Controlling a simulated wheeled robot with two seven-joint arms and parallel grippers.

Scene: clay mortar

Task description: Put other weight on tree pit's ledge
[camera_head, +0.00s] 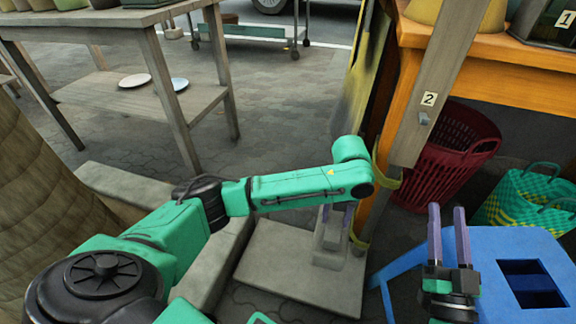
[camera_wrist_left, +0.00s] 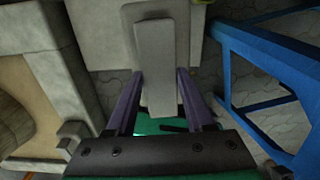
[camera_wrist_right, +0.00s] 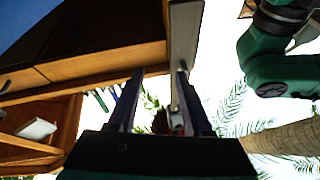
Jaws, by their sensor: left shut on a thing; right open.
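A grey weight (camera_head: 330,240) with a raised block-like grip sits over a flat concrete slab (camera_head: 270,270) in the head view. My left gripper (camera_head: 338,212) is shut on the grip; in the left wrist view the grip of the weight (camera_wrist_left: 155,50) lies between its purple fingers (camera_wrist_left: 158,75). I cannot tell whether the weight touches the slab. The tree pit's ledge (camera_head: 125,185) is the pale stone kerb beside the trunk (camera_head: 40,190), left of the slab. My left arm covers part of it. My right gripper (camera_head: 447,212) is open and empty near the blue stool.
A blue stool (camera_head: 500,265) stands at the lower right. A wooden post (camera_head: 440,80) labelled 2 rises behind the slab. A red basket (camera_head: 450,150) and a green bag (camera_head: 520,195) are on the right. A wooden table (camera_head: 110,95) stands beyond the ledge.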

